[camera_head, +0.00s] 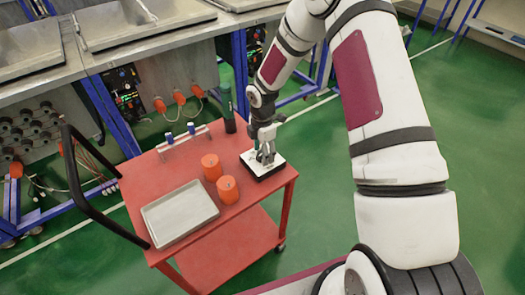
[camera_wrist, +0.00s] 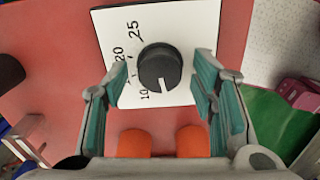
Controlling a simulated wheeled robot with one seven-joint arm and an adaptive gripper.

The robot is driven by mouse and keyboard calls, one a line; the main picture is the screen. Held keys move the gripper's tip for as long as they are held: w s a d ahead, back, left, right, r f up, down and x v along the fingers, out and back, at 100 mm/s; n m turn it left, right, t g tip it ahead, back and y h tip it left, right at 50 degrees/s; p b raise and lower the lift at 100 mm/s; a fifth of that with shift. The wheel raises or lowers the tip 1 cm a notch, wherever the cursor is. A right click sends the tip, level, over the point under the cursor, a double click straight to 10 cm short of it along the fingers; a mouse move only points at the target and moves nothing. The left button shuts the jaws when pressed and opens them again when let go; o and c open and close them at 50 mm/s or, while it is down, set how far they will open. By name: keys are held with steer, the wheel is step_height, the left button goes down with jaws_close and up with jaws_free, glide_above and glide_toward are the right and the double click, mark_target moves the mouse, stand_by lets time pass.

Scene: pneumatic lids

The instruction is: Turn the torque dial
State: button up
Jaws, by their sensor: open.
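The torque dial (camera_wrist: 159,68) is a round black knob with a white pointer line, on a white plate (camera_wrist: 180,22) marked with numbers such as 10, 20 and 25. In the wrist view its pointer faces down toward my gripper. My gripper (camera_wrist: 162,88) is open, with one teal-padded finger on each side of the knob and gaps between. In the head view my gripper (camera_head: 265,156) is over the dial's box (camera_head: 257,168) at the right end of the red cart, and hides the knob there.
The red cart (camera_head: 235,212) also holds a grey tray (camera_head: 180,213), two orange cylinders (camera_head: 211,167) (camera_head: 228,189), a dark green bottle (camera_head: 228,105) and a small rack with blue-topped pieces (camera_head: 182,138). Benches with sinks (camera_head: 140,20) stand behind. Green floor is clear at the right.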

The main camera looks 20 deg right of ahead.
steer(key=c, duration=1.1)
steer(key=shift+c, duration=0.2)
